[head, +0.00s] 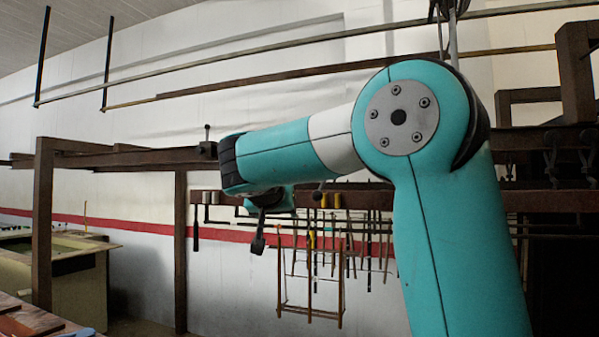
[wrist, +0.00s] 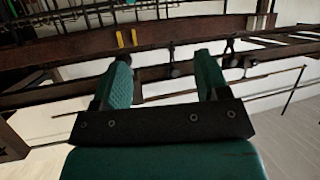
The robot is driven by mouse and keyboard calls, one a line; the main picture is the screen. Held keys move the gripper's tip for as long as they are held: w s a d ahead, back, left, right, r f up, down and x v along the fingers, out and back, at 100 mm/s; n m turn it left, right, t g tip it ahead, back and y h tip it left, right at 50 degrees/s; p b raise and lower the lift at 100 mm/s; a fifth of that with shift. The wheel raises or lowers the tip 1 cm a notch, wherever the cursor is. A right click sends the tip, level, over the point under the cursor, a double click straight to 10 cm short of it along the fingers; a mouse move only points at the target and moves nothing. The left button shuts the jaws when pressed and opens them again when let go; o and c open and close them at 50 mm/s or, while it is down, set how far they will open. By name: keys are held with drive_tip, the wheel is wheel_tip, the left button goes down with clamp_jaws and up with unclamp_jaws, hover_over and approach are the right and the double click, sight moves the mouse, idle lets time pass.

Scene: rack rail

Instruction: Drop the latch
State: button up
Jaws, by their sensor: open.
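My gripper (wrist: 162,62) is open in the wrist view, with its two teal fingers apart and nothing held. A dark knobbed part (wrist: 175,71) on the brown rail shows between the fingers, nearer the right one. It may be the latch, but I cannot tell for sure, nor whether it is raised or down. No contact with the fingers is visible. In the head view a small dark lever with a knob (head: 318,194) shows at the rail, just right of my wrist. My forearm hides part of the rail there, and the fingers are not clear in that view.
The brown rail (head: 115,160) runs across, with a dark clamp-like fitting (head: 207,147) on it. Yellow-handled tools (head: 337,201) and several others hang below. Long bars (head: 250,75) cross above. A pale bench (head: 60,255) stands at left. More dark knobs (wrist: 246,62) show right of the fingers.

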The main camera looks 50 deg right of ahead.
sight(316, 195)
drive_tip(key=s+d+r+m+g+h, duration=0.2)
drive_tip(key=s+d+r+m+h, duration=0.15)
drive_tip(key=d+r, duration=0.25)
drive_tip(key=x, duration=0.4)
drive_tip(key=p+x, duration=0.1)
drive_tip(key=x, duration=0.4)
drive_tip(key=p+x, duration=0.1)
drive_tip(key=x, duration=0.3)
drive_tip(key=shift+w+f, duration=0.4)
drive_tip(key=shift+w, duration=0.15)
drive_tip(key=shift+c, duration=0.2)
drive_tip(key=c, duration=0.8)
